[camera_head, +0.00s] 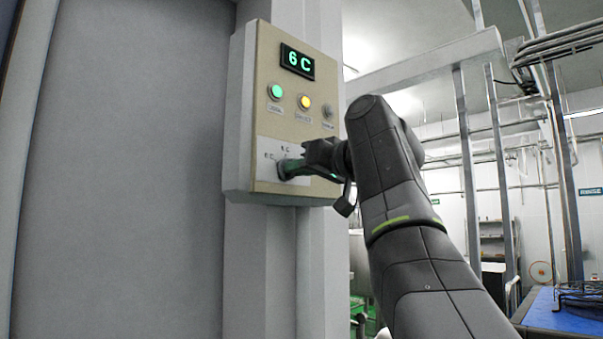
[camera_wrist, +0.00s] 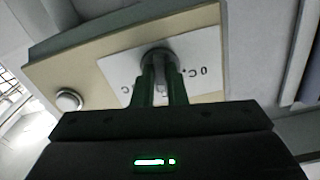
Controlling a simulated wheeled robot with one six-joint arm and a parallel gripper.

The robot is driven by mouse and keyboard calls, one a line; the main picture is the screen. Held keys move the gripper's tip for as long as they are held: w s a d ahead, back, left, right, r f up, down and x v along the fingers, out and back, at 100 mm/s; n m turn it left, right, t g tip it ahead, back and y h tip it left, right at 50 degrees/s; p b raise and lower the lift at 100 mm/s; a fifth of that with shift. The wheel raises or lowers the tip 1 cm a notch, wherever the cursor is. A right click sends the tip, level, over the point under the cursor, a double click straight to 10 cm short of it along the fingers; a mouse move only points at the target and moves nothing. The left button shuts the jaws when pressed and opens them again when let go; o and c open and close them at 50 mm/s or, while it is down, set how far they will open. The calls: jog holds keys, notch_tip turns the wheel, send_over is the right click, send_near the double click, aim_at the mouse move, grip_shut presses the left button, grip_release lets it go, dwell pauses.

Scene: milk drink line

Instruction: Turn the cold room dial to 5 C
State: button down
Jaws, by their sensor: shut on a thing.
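The cold room control panel (camera_head: 268,110) is a beige-faced box on a grey column. Its display (camera_head: 297,62) reads 6 C in green. The dial (camera_head: 285,169) sits on a white scale plate (camera_head: 272,150) low on the panel, partly hidden by my gripper. My gripper (camera_head: 292,168) is shut on the dial. In the wrist view the dial (camera_wrist: 159,57) is a round grey knob between the green fingertips of my gripper (camera_wrist: 160,80). Scale marks show beside it, but the fingers cover part of them and I cannot read the dial's pointer.
A green light (camera_head: 275,91), a yellow light (camera_head: 304,101) and a dark knob (camera_head: 327,111) sit above the dial. A large grey door or wall (camera_head: 115,170) fills the left. A blue-topped surface (camera_head: 560,318) stands at the lower right.

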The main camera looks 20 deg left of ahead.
jog(key=shift+n, duration=1.1)
jog(key=c, duration=1.5)
grip_release()
jog(key=shift+o, duration=0.2)
jog(key=shift+d+b, duration=0.15)
jog(key=shift+b, duration=0.15)
jog(key=b+v, duration=0.3)
jog(key=v, duration=1)
jog(key=shift+d, duration=0.25)
jog(key=shift+s, duration=0.1)
jog(key=p+x, duration=0.3)
jog(key=x, duration=1)
